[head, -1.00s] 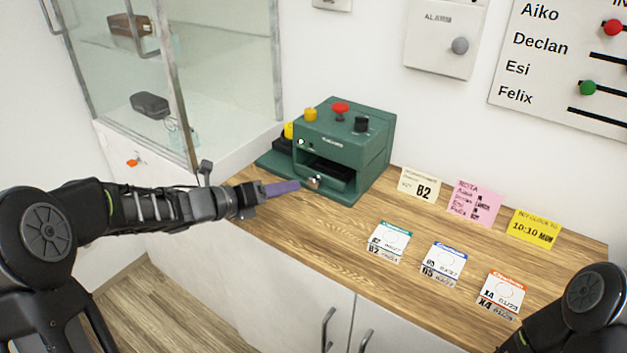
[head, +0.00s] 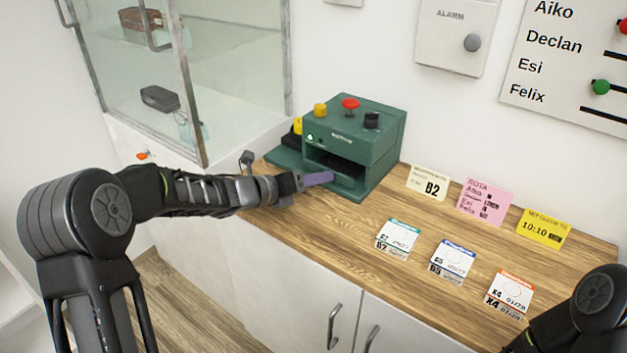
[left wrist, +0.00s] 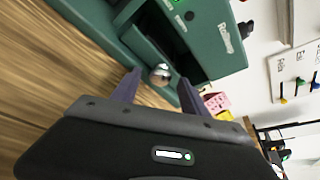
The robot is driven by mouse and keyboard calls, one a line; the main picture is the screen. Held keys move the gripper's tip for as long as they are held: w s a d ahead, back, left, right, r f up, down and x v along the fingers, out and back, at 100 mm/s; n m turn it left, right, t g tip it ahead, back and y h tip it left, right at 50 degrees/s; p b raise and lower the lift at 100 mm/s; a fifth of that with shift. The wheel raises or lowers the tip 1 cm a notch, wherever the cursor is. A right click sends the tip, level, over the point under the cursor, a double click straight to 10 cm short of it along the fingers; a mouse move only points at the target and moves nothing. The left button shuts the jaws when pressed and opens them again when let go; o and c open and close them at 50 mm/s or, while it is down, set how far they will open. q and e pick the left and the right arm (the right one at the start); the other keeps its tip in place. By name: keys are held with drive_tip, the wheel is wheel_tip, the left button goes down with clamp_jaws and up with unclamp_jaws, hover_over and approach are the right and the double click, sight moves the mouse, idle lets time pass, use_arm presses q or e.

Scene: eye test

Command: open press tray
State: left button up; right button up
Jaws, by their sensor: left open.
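The green press (head: 375,152) stands at the back of the wooden counter, with a dark slot in its front. Its tray (head: 349,184) sits low in that slot. The tray's round silver knob (left wrist: 160,74) shows in the left wrist view and is hidden behind my fingers in the head view. My left gripper (head: 318,179) is open at the tray front. In the left wrist view its two purple fingers (left wrist: 158,92) lie on either side of the knob, with gaps visible. My right gripper is out of view; only part of that arm shows at bottom right.
A glass cabinet (head: 140,70) stands at the left. Red, yellow and black buttons top the press. Note cards (head: 430,183) stand along the wall, and several labelled cards (head: 398,235) lie on the counter's right half. The counter just before the press is clear.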

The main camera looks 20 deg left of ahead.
use_arm(q)
clamp_jaws()
idle(0.6)
idle(0.8)
